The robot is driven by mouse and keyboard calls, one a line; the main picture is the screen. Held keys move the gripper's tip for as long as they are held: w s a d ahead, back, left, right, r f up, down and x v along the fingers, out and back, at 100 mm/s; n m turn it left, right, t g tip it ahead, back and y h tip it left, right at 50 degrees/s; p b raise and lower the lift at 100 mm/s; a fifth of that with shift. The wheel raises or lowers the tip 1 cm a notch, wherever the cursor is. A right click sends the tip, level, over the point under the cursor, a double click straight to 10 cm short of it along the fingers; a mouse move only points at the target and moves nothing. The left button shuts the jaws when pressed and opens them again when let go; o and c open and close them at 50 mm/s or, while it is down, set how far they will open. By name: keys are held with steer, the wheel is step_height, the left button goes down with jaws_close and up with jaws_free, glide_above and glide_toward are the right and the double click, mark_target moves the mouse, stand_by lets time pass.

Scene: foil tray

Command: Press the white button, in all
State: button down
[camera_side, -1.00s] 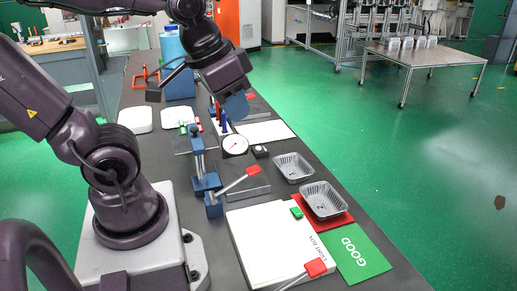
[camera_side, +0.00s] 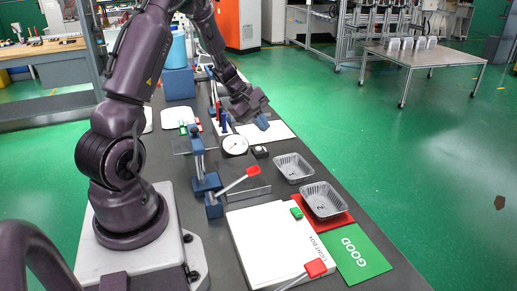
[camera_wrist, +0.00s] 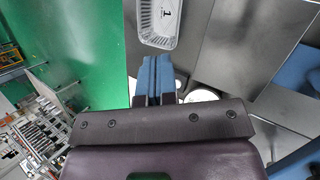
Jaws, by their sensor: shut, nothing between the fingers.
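A small black box (camera_side: 260,152) stands on the dark bench beside the round dial gauge; a small pale spot on its top looks like the white button, too small to make out well. My gripper (camera_side: 263,122) is just behind the box in the side view, above the white sheet, with its blue fingers pointing down. In the wrist view the blue fingers (camera_wrist: 156,62) lie side by side, shut and empty. I cannot make out the button in the wrist view; the fingers and gripper body hide part of the bench.
The dial gauge (camera_side: 235,145) is left of the box. A foil tray (camera_side: 293,167) is to its right, and shows in the wrist view marked 1 (camera_wrist: 158,22). Another foil tray (camera_side: 324,200) sits on a red mat. A blue clamp stand (camera_side: 198,160) and white light box (camera_side: 275,245) are nearer.

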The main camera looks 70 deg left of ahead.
steer(key=a+f+n+t+y, duration=0.1)
steer(key=a+f+n+y, duration=0.1)
steer(key=a+f+n, duration=0.35)
step_height(320, 180, up, 3)
steer(key=n+t+y, duration=0.2)
glide_above(258, 149)
steer(key=shift+w+a+f, duration=0.1)
steer(key=shift+f, duration=0.1)
steer(key=shift+f, duration=4.3)
steer(key=shift+f, duration=0.1)
steer(key=shift+f, duration=0.3)
